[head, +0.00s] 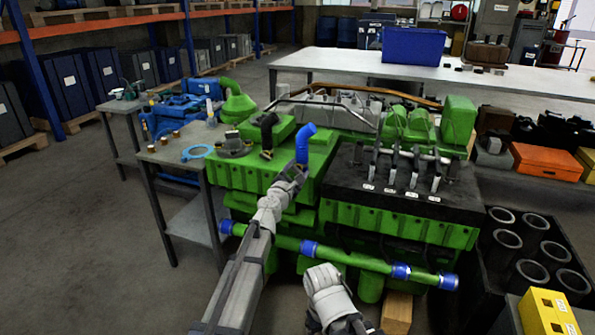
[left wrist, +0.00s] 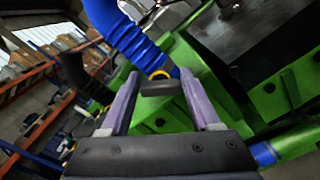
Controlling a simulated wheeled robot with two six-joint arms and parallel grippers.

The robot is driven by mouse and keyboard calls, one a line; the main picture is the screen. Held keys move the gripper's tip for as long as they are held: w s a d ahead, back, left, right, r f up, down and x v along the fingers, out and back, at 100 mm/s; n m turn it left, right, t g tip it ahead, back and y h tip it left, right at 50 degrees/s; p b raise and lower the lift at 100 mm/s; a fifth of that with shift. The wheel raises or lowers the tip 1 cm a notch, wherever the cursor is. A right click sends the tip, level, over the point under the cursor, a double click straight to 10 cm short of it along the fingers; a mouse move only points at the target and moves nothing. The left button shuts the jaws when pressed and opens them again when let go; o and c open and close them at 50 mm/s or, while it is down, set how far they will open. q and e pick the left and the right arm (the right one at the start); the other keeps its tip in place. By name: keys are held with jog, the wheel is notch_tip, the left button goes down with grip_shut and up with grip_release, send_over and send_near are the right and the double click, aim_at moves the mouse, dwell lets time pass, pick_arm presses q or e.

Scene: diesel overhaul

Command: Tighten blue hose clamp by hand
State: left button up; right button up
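The blue hose (head: 304,141) is a bent, ribbed elbow standing on the green engine (head: 345,210). It also shows in the left wrist view (left wrist: 137,42), upper left of centre. My left gripper (head: 293,174) is at the foot of the hose. In the left wrist view its fingers (left wrist: 159,78) are apart, with a dark block (left wrist: 160,89) between them; whether they touch it is unclear. My right gripper (head: 327,290) is low in front of the engine, its fingers not readable.
A green pipe with blue bands (head: 350,259) runs across the engine's front. A black rack of cylinder sleeves (head: 530,250) stands at right. A grey side table (head: 180,155) with a blue ring (head: 196,152) is at left. A long bench (head: 480,80) stands behind.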

pick_arm(q)
jog(key=o, duration=0.3)
jog(key=shift+v, duration=3.9)
